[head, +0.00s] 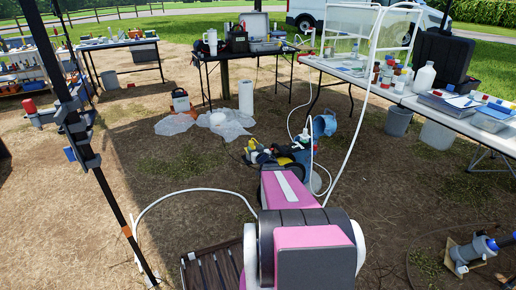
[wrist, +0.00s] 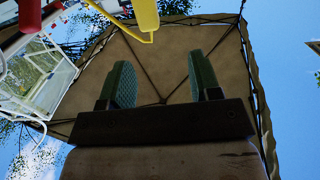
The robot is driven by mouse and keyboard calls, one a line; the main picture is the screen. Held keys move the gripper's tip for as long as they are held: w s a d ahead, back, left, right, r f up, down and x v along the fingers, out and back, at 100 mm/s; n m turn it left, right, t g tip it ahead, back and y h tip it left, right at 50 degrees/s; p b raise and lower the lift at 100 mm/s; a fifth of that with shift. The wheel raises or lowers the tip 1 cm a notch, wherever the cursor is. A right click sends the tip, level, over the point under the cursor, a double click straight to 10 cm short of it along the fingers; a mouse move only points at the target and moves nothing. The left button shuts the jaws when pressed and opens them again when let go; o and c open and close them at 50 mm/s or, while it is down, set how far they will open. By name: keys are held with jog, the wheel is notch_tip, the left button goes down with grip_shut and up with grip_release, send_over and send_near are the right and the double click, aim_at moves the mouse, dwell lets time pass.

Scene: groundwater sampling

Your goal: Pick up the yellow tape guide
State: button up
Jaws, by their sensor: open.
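In the wrist view a yellow piece with a thin bent yellow rod (wrist: 146,18) hangs at the top edge, partly cut off. It may be the yellow tape guide, but I cannot tell for sure. My gripper (wrist: 160,80) is open, its two green ribbed fingers wide apart with nothing between them. The yellow piece shows above and between the fingertips, apart from them. In the head view my pink arm hides the gripper. Small yellow items (head: 252,148) show beyond the arm, too small to identify.
A red part (wrist: 30,14) is at the wrist view's top left. A white-framed clear screen (head: 357,30) stands on the right table (head: 385,88). A middle table (head: 255,50) holds gear. A white hose (head: 190,190) crosses the ground. A blue bucket (head: 324,124) sits beyond my arm.

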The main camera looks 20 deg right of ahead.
aim_at(253, 143)
jog(key=shift+y, duration=0.3)
jog(key=w, duration=0.6)
jog(key=shift+d, duration=0.4)
jog(key=w, duration=0.3)
jog(key=w+f, duration=0.1)
jog(key=w, duration=0.1)
jog(key=shift+d, duration=0.2)
grip_shut()
